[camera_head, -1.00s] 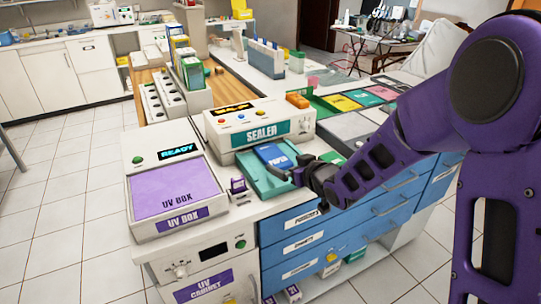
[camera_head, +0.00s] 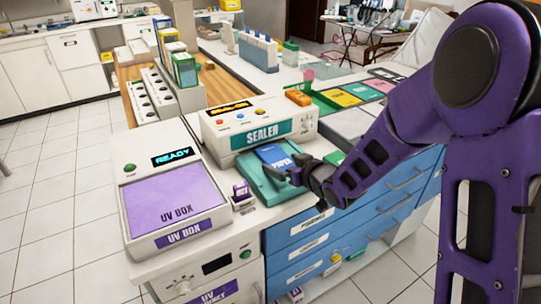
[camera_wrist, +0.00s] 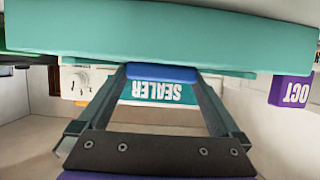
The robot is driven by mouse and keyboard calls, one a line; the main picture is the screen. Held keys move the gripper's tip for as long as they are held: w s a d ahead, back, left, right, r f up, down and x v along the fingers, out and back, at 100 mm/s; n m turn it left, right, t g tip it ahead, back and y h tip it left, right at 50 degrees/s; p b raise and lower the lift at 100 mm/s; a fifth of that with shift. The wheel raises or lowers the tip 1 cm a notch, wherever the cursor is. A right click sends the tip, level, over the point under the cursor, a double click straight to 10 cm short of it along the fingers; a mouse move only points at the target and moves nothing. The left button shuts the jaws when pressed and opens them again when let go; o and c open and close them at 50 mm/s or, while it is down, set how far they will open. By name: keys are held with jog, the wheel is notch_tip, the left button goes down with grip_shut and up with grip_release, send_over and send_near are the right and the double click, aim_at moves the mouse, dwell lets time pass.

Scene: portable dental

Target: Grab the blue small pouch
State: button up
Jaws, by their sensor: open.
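The small blue pouch (camera_head: 276,156), with white lettering, lies on a teal tray (camera_head: 252,181) in front of the sealer. My gripper (camera_head: 294,174) is at the pouch's right, near side in the head view, low over the tray. In the wrist view, which is upside down, a blue edge of the pouch (camera_wrist: 162,73) shows between the tips of my open gripper (camera_wrist: 162,82). The teal tray (camera_wrist: 160,32) fills the top of that view. Whether the fingers touch the pouch cannot be told.
The sealer (camera_head: 258,131) stands right behind the tray. The UV box (camera_head: 173,195) is to the left, with a small purple box (camera_head: 242,191) between it and the tray. Blue drawers (camera_head: 345,225) are below the counter's front edge. Coloured cards (camera_head: 345,97) lie behind my arm.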

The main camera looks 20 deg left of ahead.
jog(key=c, duration=1.3)
jog(key=shift+r, duration=0.3)
